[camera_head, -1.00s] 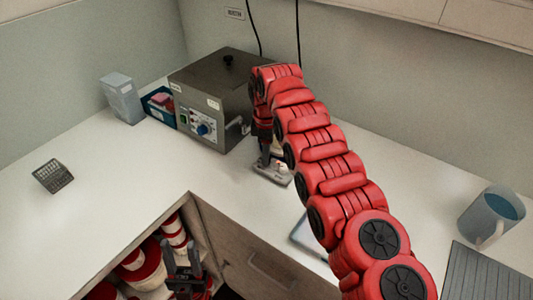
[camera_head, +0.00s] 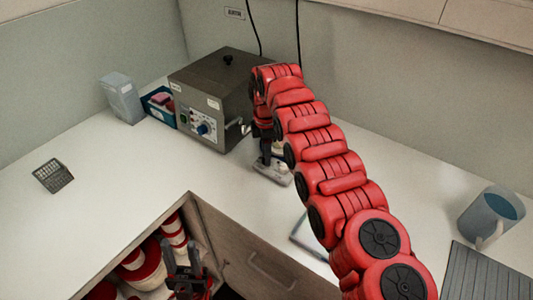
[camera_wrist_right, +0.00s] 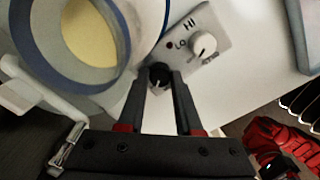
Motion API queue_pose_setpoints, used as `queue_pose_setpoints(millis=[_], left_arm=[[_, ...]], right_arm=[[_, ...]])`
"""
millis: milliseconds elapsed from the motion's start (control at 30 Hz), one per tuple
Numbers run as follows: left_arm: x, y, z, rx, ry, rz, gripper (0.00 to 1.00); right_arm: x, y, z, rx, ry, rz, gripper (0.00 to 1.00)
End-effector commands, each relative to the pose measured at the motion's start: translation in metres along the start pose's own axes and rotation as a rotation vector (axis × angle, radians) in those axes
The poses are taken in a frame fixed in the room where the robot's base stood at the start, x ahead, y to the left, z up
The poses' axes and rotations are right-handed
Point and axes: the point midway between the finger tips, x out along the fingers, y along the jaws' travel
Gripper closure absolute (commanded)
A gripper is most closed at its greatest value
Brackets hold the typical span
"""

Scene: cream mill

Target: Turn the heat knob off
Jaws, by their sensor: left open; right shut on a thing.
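A small pale panel (camera_wrist_right: 215,35) carries a white knob (camera_wrist_right: 203,43) beside the marks LO and HI, with a small red light. A black knob (camera_wrist_right: 160,76) is beside it on the same unit. My right gripper (camera_wrist_right: 160,82) is shut on the black knob, its fingers on either side. In the head view, my right gripper (camera_head: 264,158) reaches down at the small pale unit (camera_head: 272,174) on the counter; my red arm hides much of it. No lettering names the heat knob. My left gripper (camera_head: 184,270) is open and empty, low by the open cabinet.
A round vessel (camera_wrist_right: 30,48) with pale yellow content is close to my right gripper. A grey box (camera_head: 215,85) with a blue knob stands behind. The cabinet holds red-and-white containers (camera_head: 150,268). The left counter is mostly clear.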

Motion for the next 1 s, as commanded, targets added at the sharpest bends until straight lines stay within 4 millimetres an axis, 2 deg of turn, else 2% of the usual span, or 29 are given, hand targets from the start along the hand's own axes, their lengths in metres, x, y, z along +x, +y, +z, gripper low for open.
queue_pose_setpoints(millis=[33, 67, 200, 233, 567, 667, 767, 800, 1000], left_arm=[[0.0, 0.0, 0.0, 0.0, 0.0, 0.0, 0.55], [0.0, 0.0, 0.0, 0.0, 0.0, 0.0, 0.55], [0.0, 0.0, 0.0, 0.0, 0.0, 0.0, 0.55], [0.0, 0.0, 0.0, 0.0, 0.0, 0.0, 0.55], [0.0, 0.0, 0.0, 0.0, 0.0, 0.0, 0.55], [0.001, 0.0, 0.0, 0.0, 0.0, 0.0, 0.55], [0.002, 0.0, 0.0, 0.0, 0.0, 0.0, 0.55], [0.018, -0.001, -0.003, 0.0, -0.001, 0.0, 0.55], [0.063, -0.003, -0.011, 0.0, 0.0, 0.0, 0.55]], right_arm=[[-0.001, 0.001, -0.001, -0.001, 0.001, 0.003, 1.0], [-0.001, 0.001, -0.001, -0.001, 0.001, 0.003, 0.65], [-0.001, 0.0, 0.0, -0.001, 0.0, 0.002, 0.39], [-0.001, 0.0, 0.0, -0.001, 0.0, 0.002, 0.36], [-0.003, 0.0, -0.001, 0.0, 0.0, 0.001, 0.36], [-0.013, 0.0, -0.001, -0.002, -0.002, 0.0, 0.36], [-0.033, 0.0, -0.003, -0.003, 0.001, 0.003, 0.36], [-0.049, 0.0, 0.0, 0.001, 0.0, 0.001, 0.36], [-0.091, 0.0, 0.0, 0.0, 0.0, 0.0, 0.36]])
